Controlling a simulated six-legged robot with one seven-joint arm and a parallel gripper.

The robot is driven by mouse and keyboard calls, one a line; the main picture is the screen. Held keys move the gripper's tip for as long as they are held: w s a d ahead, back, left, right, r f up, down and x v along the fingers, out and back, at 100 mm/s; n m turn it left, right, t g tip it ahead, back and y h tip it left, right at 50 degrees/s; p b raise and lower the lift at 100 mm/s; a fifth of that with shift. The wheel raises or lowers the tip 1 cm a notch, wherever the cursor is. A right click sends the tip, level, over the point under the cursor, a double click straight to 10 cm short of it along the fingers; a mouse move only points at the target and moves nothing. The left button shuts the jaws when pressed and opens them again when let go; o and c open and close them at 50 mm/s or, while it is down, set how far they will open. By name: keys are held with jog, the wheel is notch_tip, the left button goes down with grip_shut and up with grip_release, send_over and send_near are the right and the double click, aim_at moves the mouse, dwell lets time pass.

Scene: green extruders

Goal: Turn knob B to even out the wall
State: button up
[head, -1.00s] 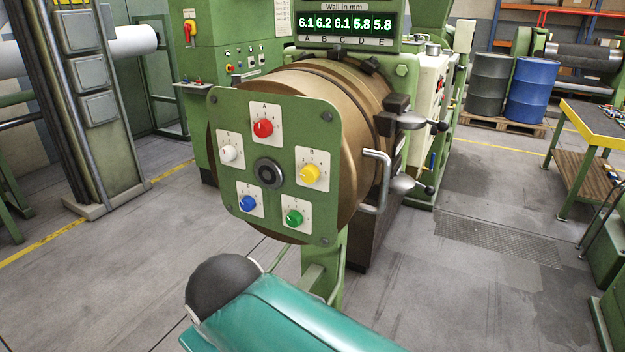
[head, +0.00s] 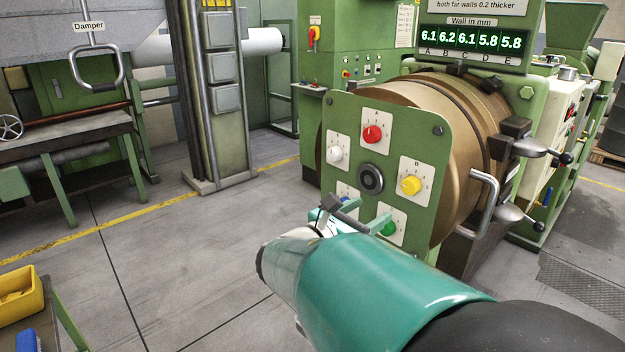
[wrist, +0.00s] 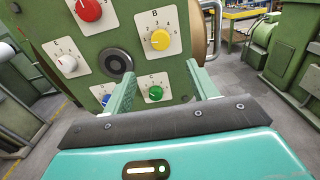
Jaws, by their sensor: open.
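Yellow knob B (head: 410,185) sits on a white scale plate at the right of the green panel (head: 428,225). In the wrist view knob B (wrist: 160,39) is above and beyond the fingertips, untouched. My gripper (head: 355,212) is open and empty in front of the panel's lower part. Its two fingers (wrist: 160,85) frame the green knob (wrist: 154,93) in the wrist view, with space in front of the panel. The wall display (head: 474,38) reads A 6.1, B 6.2, C 6.1, D 5.8, E 5.8. The fingers partly hide the blue and green knobs in the head view.
Red (head: 372,134) and white (head: 335,153) knobs share the panel, around a dark central hub (head: 370,178). A bent metal handle (head: 487,205) stands out right of the panel. A note above the display partly reads "both far walls 0.2 thicker". Open floor lies left.

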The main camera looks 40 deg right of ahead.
aim_at(407, 188)
jog(key=d, duration=0.9)
jog(key=w+d, duration=0.1)
jog(key=d, duration=0.3)
jog(key=shift+d, duration=0.15)
jog(key=c, duration=1)
